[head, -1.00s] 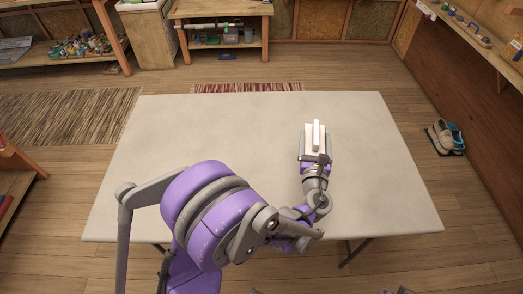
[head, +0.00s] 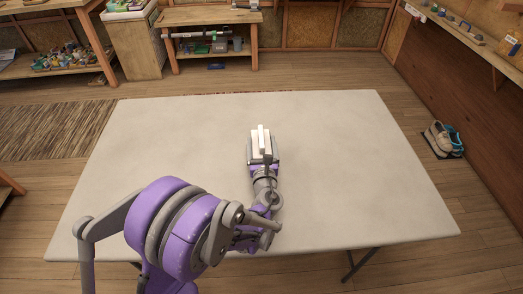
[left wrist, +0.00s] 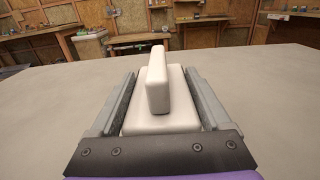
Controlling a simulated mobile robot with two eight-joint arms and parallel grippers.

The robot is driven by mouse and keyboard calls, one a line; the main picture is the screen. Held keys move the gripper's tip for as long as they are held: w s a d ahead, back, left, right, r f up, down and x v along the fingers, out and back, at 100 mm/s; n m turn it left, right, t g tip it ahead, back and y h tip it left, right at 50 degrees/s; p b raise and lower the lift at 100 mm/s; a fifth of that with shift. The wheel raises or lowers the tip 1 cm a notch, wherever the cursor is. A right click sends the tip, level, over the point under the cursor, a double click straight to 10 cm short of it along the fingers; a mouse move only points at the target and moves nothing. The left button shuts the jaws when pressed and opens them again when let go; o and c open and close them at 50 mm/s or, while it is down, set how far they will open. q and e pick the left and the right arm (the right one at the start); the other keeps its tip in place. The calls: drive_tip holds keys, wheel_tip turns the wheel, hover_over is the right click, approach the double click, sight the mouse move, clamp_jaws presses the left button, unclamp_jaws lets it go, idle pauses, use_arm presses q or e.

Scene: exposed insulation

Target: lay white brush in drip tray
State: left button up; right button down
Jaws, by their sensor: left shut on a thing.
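The white brush (head: 261,141) is in my left gripper (head: 262,160), over the middle of the table in the head view. In the left wrist view the white brush (left wrist: 160,113) shows as a white block with an upright white handle. The two grey fingers of my left gripper (left wrist: 160,106) press on its sides. I cannot tell how high the brush is above the table. No drip tray shows in either view. My right gripper is not in view.
The pale table (head: 340,170) is bare apart from my arm. Behind it stand a wooden shelf unit (head: 212,17) and a bin (head: 133,45). Shoes (head: 443,138) lie on the floor at the right, and a striped rug (head: 55,130) lies at the left.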

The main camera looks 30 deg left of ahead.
use_arm(q)
drive_tip(key=shift+f, duration=1.3)
drive_tip(key=shift+f+b, duration=0.15)
drive_tip(key=shift+b, duration=0.25)
drive_tip(key=o, duration=1.3)
